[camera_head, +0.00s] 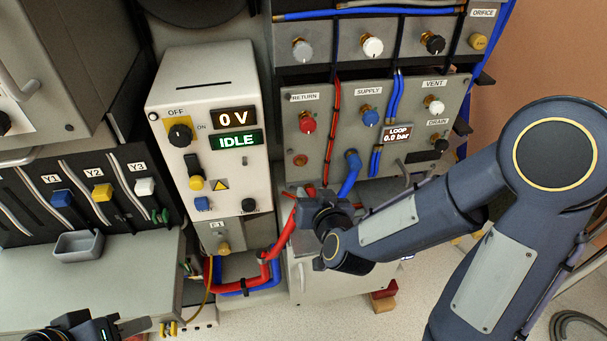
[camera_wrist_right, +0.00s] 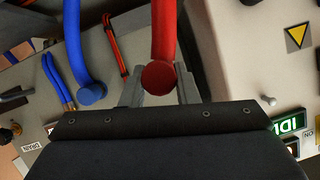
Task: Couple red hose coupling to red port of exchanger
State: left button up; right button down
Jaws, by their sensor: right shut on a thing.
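My right gripper (camera_head: 318,198) is in front of the lower part of the RETURN/SUPPLY panel (camera_head: 325,130). In the right wrist view, its two fingers (camera_wrist_right: 158,92) are shut on the red hose coupling (camera_wrist_right: 158,78), the round end of a thick red hose (camera_wrist_right: 164,30). In the head view the red hose (camera_head: 285,235) runs up to this gripper, which hides the coupling. A round copper-red fitting (camera_head: 300,160), perhaps the red port, shows below the red RETURN knob, apart from the gripper. My left gripper (camera_head: 105,327) is at the bottom left edge, partly cut off; its jaw opening is unclear.
A blue hose (camera_head: 349,175) meets the panel right of the copper-red fitting; its end also shows in the wrist view (camera_wrist_right: 92,94). A white control box (camera_head: 205,130) reading 0 V and IDLE stands left. A grey tray (camera_head: 79,245) rests on the left bench.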

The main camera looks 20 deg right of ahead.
jog(key=shift+w, duration=0.35)
jog(key=shift+s+r, duration=0.15)
jog(key=shift+s, duration=0.05)
pick_arm(q)
jog(key=shift+w, duration=0.2)
jog(key=shift+f, duration=0.1)
pick_arm(e)
jog(key=shift+w, duration=0.1)
pick_arm(q)
jog(key=shift+f+b, duration=0.15)
jog(key=shift+b, duration=0.15)
pick_arm(e)
send_near(299, 162)
jog(key=shift+w+a+f, duration=0.1)
jog(key=shift+w+f, duration=1.2)
jog(key=shift+w, duration=0.15)
pick_arm(q)
jog(key=shift+f, duration=0.1)
pick_arm(e)
jog(key=shift+w, duration=0.9)
jog(key=shift+w, duration=0.45)
pick_arm(q)
jog(key=shift+s, duration=0.1)
pick_arm(e)
jog(key=shift+w, duration=0.15)
jog(key=c, duration=1)
grip_release()
jog(key=shift+w, duration=0.1)
jog(key=shift+c, duration=0.2)
